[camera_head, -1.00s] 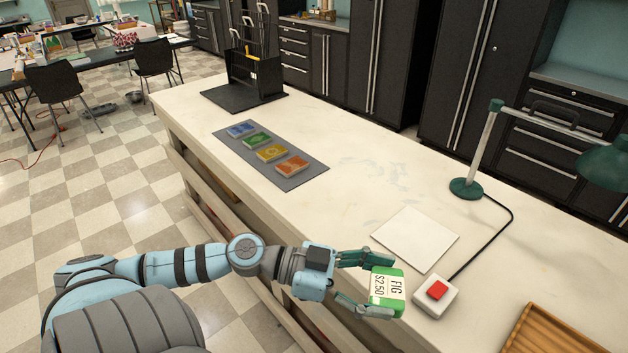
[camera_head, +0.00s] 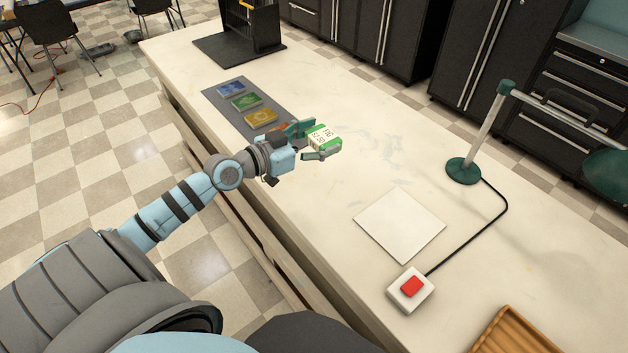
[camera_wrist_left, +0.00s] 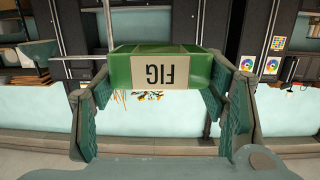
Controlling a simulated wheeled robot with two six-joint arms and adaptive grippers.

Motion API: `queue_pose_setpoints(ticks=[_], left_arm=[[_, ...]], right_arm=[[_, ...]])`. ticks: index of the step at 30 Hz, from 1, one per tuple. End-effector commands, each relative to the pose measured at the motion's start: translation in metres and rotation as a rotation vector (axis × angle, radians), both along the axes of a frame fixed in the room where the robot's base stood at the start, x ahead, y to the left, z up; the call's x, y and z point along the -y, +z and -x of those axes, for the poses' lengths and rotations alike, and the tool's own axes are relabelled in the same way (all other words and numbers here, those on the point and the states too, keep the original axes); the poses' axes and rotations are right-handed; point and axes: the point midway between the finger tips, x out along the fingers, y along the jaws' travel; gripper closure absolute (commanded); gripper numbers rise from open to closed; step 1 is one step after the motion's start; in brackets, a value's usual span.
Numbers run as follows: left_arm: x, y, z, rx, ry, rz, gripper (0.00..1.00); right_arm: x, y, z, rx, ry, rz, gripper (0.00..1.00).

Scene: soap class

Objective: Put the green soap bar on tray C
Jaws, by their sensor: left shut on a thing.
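A wooden ribbed tray (camera_head: 515,332) shows in part at the bottom right. No letter C is readable anywhere. My right gripper is not in view.
A grey mat (camera_head: 218,98) bears blue, green, yellow and orange pieces; the gripper partly hides the orange one. A white square (camera_head: 400,224), a red-button box (camera_head: 411,288) and a green-based lamp (camera_head: 463,171) stand on the bench. A black rack (camera_head: 250,28) is at the back.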

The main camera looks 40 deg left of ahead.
Motion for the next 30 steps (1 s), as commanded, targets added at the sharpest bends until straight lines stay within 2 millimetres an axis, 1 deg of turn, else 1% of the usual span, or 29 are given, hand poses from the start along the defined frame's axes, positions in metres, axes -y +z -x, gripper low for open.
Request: queue_pose_setpoints(ticks=[1, 2, 5, 7, 9, 12, 15, 17, 20, 25, 27, 30], left_arm=[[-0.006, 0.005, -0.006, 0.002, 0.024, 0.001, 0.65], [-0.008, 0.004, -0.008, 0.000, 0.037, 0.002, 0.65], [-0.011, -0.010, -0.012, -0.005, 0.053, 0.007, 0.65], [-0.011, -0.031, -0.012, -0.008, 0.055, 0.010, 0.65], [-0.010, -0.059, -0.012, -0.008, 0.055, 0.012, 0.65], [-0.010, -0.108, -0.012, -0.007, 0.051, 0.010, 0.65], [-0.009, -0.141, -0.012, -0.006, 0.050, 0.009, 0.65], [-0.009, -0.152, -0.012, -0.004, 0.050, 0.006, 0.65], [-0.009, -0.162, -0.012, -0.005, 0.048, 0.005, 0.65], [-0.009, -0.195, -0.013, -0.005, 0.048, 0.005, 0.65], [-0.009, -0.200, -0.013, -0.003, 0.046, 0.003, 0.65], [-0.009, -0.198, -0.012, -0.003, 0.046, 0.002, 0.65]], right_arm=[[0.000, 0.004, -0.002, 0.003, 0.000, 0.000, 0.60], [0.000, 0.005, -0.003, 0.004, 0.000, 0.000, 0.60], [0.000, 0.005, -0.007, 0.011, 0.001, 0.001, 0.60], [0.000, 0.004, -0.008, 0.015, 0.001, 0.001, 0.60], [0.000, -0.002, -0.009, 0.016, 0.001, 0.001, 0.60], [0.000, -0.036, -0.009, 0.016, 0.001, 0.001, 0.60], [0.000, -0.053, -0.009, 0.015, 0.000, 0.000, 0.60], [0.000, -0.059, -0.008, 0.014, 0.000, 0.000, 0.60], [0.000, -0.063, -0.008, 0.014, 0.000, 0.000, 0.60], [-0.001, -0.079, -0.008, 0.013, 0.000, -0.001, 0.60], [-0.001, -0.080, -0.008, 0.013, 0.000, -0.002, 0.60], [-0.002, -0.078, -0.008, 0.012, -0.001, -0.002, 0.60]])
